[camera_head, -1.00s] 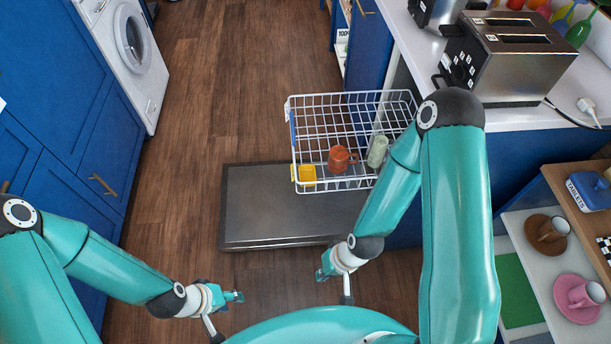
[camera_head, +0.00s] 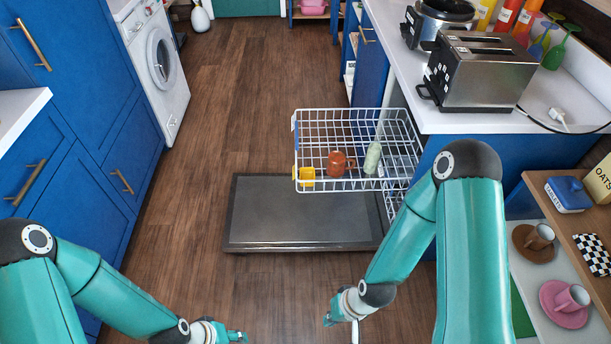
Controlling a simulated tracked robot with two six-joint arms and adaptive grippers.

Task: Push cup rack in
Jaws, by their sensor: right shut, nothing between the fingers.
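The cup rack (camera_head: 345,115) is a white wire basket pulled out to the left from under the counter, above the open dark dishwasher door (camera_head: 290,222). In it are an orange-red mug (camera_head: 336,164), a pale green cup (camera_head: 372,158) and a small yellow piece (camera_head: 306,175) at the near left corner. My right gripper (camera_head: 328,320) is shut and empty, in front of the door and apart from the rack. My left gripper (camera_head: 238,337) is at the bottom edge, partly cut off, well away from the rack; its fingers are too small to judge.
A toaster (camera_head: 482,75) stands on the white counter (camera_head: 560,90) at the right. A shelf with a brown cup (camera_head: 540,236) and a pink cup (camera_head: 572,297) is at the right. Blue cabinets and a washing machine (camera_head: 160,65) line the left. The wooden floor between is clear.

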